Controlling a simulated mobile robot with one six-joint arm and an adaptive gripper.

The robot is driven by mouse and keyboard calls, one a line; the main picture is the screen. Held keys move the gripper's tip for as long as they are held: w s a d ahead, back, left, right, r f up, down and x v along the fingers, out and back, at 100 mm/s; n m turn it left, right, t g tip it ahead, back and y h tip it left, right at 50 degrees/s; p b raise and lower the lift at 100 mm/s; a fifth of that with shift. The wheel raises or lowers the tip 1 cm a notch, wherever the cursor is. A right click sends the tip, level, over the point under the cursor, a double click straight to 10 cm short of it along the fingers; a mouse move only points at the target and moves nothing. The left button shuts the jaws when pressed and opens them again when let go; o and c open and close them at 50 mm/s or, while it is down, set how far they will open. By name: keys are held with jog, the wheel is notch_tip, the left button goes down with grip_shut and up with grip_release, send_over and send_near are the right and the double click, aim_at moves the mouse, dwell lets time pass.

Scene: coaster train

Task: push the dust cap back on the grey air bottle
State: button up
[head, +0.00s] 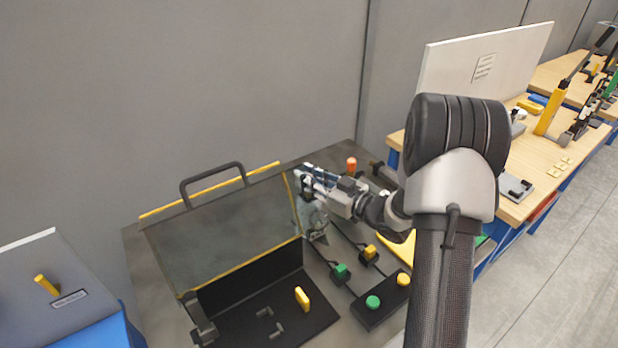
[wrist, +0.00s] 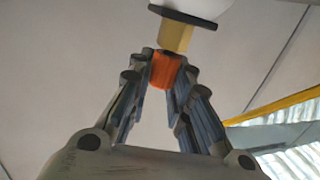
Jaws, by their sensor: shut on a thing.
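My gripper (wrist: 165,70) is shut on an orange dust cap (wrist: 165,73), which sits between its fingertips in the wrist view. Just beyond the cap is a brass-yellow neck (wrist: 176,37) with a black flange (wrist: 182,17). A pale grey rounded body, likely the air bottle (wrist: 196,5), shows behind the flange and is cut off by the top edge. The cap overlaps the end of the neck in this view; I cannot tell whether they touch. In the head view my gripper (head: 308,182) is beside the open lid's right end, and the cap cannot be made out.
An open case-like cover (head: 225,235) with a yellow rim and a black handle (head: 212,180) stands left of my gripper. Green and yellow buttons (head: 373,302) sit at the front. A red-topped post (head: 351,165) stands behind my arm. A wooden bench (head: 540,170) is at right.

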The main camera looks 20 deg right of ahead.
jog(key=shift+f, duration=0.25)
jog(key=o, duration=0.9)
jog(key=shift+c, duration=0.2)
